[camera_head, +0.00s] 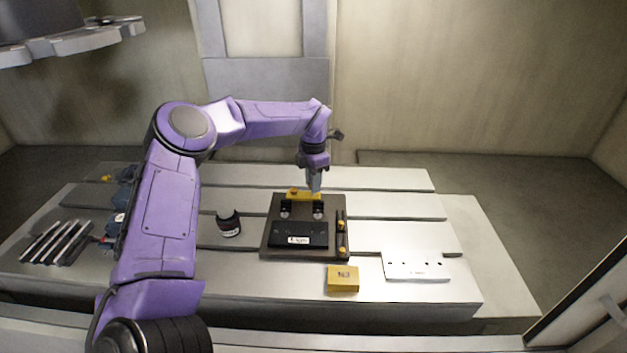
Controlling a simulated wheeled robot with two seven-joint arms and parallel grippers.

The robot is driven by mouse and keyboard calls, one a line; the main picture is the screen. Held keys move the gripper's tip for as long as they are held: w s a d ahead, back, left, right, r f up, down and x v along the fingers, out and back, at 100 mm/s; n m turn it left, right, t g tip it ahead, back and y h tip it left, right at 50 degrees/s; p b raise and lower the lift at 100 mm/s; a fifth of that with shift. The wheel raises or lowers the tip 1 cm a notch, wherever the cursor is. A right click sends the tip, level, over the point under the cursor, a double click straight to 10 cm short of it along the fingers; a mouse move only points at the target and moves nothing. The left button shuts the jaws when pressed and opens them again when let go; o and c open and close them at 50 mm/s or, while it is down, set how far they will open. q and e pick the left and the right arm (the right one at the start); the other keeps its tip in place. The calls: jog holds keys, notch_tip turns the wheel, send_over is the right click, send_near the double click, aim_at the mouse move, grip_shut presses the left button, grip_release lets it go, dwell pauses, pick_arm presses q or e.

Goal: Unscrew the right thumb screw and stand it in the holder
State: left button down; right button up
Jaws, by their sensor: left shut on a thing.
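A dark mould base (268,242) lies on the slotted table, with a black block (292,230) on it. A yellow bar (296,193) lies across the back of the block, and two small silvery round parts show just in front of it. My left gripper (314,188) points down at the bar's right end. It is shut, apparently on the right thumb screw, which the fingers hide. I cannot tell whether the screw is still in its thread. A white plate with several holes (416,268), probably the holder, lies to the right. My right gripper is not in view.
A yellow box (342,279) sits in front of the base. A dark round container (229,224) stands to its left. Several dark bars (57,243) lie at the far left of the table (400,206). The table behind the white plate is clear.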

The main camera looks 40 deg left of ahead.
pick_arm(q)
jog(key=shift+f+b, duration=0.75)
jog(key=shift+f, duration=0.3)
jog(key=c, duration=0.9)
grip_release()
jog(key=shift+s, duration=0.1)
jog(key=shift+o, duration=0.2)
jog(key=shift+r, duration=0.1)
